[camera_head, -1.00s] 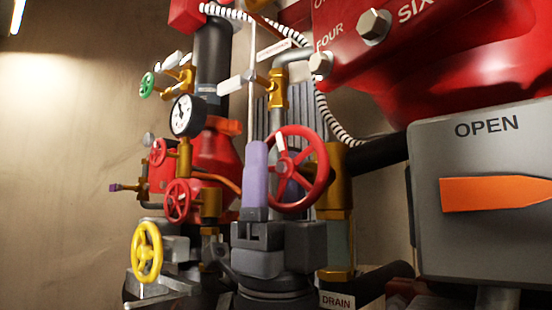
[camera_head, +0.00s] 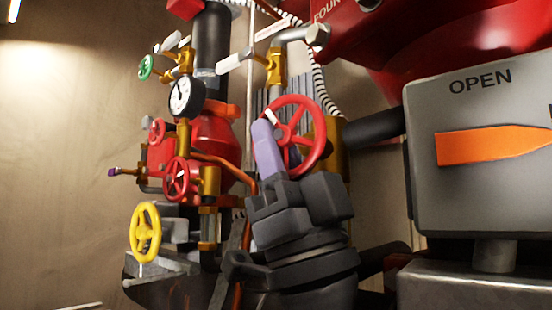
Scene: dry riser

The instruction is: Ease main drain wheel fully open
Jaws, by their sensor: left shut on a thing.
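The large red handwheel (camera_head: 322,134) stands right of centre in the head view, in front of a brass valve body (camera_head: 331,146). It carries a white mark on its upper left rim. My left gripper (camera_head: 272,150) comes up from below, tilted to the left. It is shut on the left part of this wheel's rim, with a purple finger in front; the other finger is mostly hidden. My gripper and wrist cover the area below the wheel, and no drain label shows now. My right gripper is not in view.
A yellow handwheel (camera_head: 146,232), smaller red handwheels (camera_head: 181,179) and a pressure gauge (camera_head: 186,97) crowd the left. A grey OPEN box with an orange arrow (camera_head: 490,146) stands close on the right. A red body (camera_head: 470,40) overhangs above.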

